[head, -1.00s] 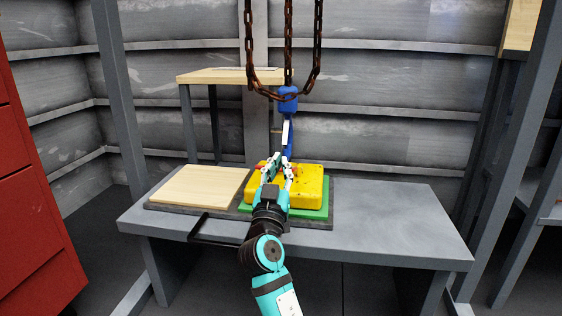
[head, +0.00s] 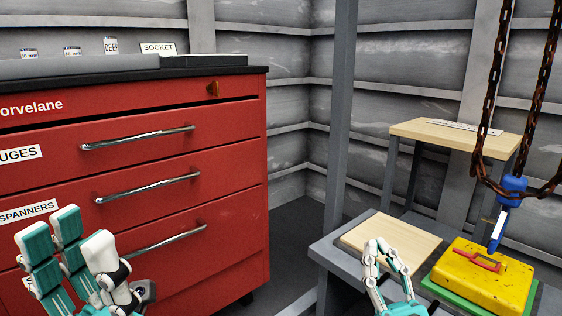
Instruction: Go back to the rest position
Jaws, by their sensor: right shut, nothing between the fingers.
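My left gripper (head: 78,240) is at the lower left, in front of the red tool cabinet, with its fingers spread and nothing between them. My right gripper (head: 378,245) is at the bottom centre-right, its fingers together and empty. It overlaps the wooden board (head: 372,230) in the picture and is apart from the yellow block (head: 480,285), which lies to its right. The yellow block carries a small red part (head: 478,259) on top and sits on a green mat (head: 440,293).
The red cabinet (head: 225,215) fills the left side, with long drawer handles sticking out. A grey bench (head: 330,246) stands at the right. A blue hoist piece (head: 511,188) hangs on rusty chains (head: 493,90) above the yellow block. A raised wooden shelf (head: 430,132) stands behind.

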